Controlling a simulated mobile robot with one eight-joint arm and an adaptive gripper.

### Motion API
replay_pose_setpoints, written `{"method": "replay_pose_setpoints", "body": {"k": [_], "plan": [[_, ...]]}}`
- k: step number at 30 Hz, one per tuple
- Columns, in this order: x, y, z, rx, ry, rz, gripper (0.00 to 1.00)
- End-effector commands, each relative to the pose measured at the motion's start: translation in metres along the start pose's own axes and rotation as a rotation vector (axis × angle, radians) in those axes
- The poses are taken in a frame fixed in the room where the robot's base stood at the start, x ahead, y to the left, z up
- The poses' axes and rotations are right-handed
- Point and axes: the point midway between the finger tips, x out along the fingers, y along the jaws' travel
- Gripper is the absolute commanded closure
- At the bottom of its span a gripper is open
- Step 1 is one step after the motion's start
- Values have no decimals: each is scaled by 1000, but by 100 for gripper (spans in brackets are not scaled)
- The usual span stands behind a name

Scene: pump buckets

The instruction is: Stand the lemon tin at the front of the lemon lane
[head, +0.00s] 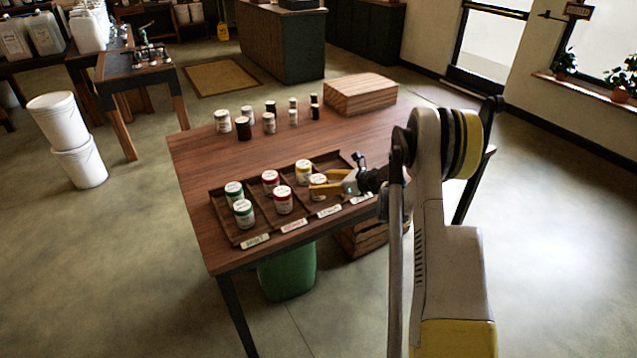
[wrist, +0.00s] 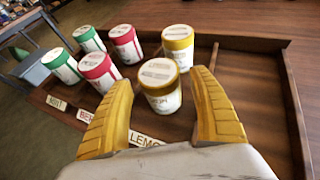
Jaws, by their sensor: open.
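A lemon tin (head: 318,184) with a yellow lid stands upright at the front of the lemon lane, just behind the lemon label (head: 328,211). In the wrist view this tin (wrist: 161,96) is between the spread yellow fingertips of my gripper (wrist: 162,84), with gaps showing at its sides. A second yellow-lidded tin (head: 304,170) stands behind it in the same lane, also seen in the wrist view (wrist: 178,46). In the head view my gripper (head: 314,187) reaches in from the right and partly covers the front tin. The fingers are open.
The brown tray (head: 226,226) also holds two green-lidded tins (head: 243,212) and two red-lidded tins (head: 283,200) in lanes to the left. The lane on the right looks empty. Several small jars (head: 243,130) and a wooden box (head: 360,95) stand at the back of the table.

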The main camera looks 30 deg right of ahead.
Motion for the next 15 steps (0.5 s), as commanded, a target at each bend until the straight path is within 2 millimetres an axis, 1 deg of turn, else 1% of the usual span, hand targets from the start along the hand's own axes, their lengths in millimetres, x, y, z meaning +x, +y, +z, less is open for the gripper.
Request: {"method": "replay_pose_setpoints", "body": {"k": [1,3,9,12,15], "plan": [[-13,-1,2,2,0,-3,30],[-30,-1,3,1,0,-3,30],[-74,0,2,0,0,-3,30],[-89,-1,1,0,0,-2,30],[-98,0,2,-2,1,-1,30]]}}
